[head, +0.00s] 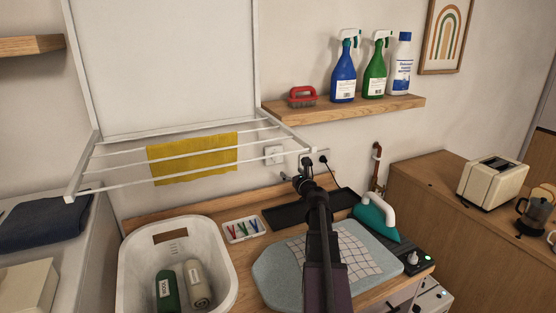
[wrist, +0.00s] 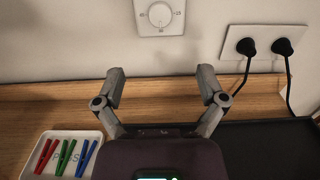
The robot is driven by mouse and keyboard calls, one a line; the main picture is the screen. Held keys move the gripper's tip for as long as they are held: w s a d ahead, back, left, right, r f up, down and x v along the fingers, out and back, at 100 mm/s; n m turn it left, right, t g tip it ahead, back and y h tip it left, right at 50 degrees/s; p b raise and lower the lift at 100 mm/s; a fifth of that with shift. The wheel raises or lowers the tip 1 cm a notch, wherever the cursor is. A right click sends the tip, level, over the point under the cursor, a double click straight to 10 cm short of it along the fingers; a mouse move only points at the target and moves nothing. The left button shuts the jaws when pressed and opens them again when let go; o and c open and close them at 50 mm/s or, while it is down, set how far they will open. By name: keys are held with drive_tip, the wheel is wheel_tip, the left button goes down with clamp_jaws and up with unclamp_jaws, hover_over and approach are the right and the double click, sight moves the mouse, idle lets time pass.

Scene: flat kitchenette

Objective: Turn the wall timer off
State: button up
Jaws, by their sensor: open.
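The wall timer (wrist: 160,16) is a white square plate with a round dial on the wall, at the top middle of the wrist view and partly cut off by its edge. In the head view the timer (head: 273,154) shows behind the rails of the drying rack. My gripper (wrist: 160,76) is open and empty, its two fingers spread apart below the timer and not touching it. In the head view my gripper (head: 304,180) is small and dark, to the right of and below the timer.
A double socket (wrist: 264,47) with two black plugs is right of the timer. The drying rack (head: 105,170) with a yellow cloth (head: 192,158) juts out nearby. Below are a tray of pegs (head: 243,230), a dark mat (head: 285,216), an iron (head: 376,217) and a laundry basket (head: 133,262).

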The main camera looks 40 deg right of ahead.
drive_tip(key=x, duration=1.3)
drive_tip(key=shift+w, duration=0.3)
drive_tip(key=shift+d, duration=0.1)
drive_tip(key=c, duration=1.2)
